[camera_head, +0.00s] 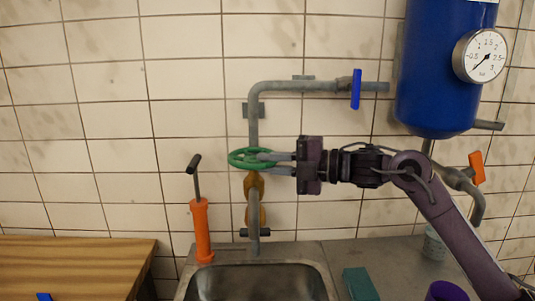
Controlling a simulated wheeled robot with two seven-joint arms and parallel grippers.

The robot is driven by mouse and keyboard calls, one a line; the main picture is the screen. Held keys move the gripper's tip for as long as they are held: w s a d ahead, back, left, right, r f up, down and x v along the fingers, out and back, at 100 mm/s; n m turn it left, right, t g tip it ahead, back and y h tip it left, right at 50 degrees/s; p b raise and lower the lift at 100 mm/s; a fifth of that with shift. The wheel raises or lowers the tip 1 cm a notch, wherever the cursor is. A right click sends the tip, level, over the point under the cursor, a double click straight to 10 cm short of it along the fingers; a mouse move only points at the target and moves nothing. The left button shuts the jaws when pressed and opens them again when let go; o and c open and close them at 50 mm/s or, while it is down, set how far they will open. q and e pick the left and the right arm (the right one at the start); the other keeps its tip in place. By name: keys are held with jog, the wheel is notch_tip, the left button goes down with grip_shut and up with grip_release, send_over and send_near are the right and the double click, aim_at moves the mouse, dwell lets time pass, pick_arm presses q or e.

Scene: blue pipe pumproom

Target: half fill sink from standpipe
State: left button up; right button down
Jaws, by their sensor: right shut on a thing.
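The standpipe (253,217) is a grey pipe with a brass valve body, rising behind the sink (257,265). A green handwheel (236,157) sits on it at mid height. My right gripper (268,163) comes in from the right and is shut on the handwheel's right part, its fingers lying across the wheel. The visible part of the steel sink basin shows no clear water level; its lower part is cut off by the frame edge. My left gripper is not in view.
A blue tank (435,65) with a gauge (480,56) hangs at upper right. A blue lever (356,89) is on the upper pipe, an orange lever (477,167) at right. An orange hand pump (202,230) stands left of the sink. A wooden worktop (75,262) is at left.

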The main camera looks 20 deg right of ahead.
jog(key=shift+w+d+r+n+g+y+p, duration=0.15)
jog(key=shift+n+g+y+p, duration=0.2)
jog(key=shift+g+p, duration=0.25)
jog(key=shift+w+d+r+n+g+y+p, duration=0.15)
jog(key=shift+n+g+y+p, duration=0.1)
jog(key=shift+n+g+p, duration=0.25)
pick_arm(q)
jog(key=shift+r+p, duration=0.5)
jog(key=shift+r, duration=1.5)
pick_arm(e)
jog(key=shift+d+f+n+g+y, duration=0.1)
jog(key=shift+f+n+g+y, duration=0.3)
jog(key=shift+g, duration=0.3)
jog(key=shift+r, duration=0.1)
jog(key=c, duration=1.5)
grip_release()
jog(key=shift+o, duration=0.2)
jog(key=shift+d, duration=0.15)
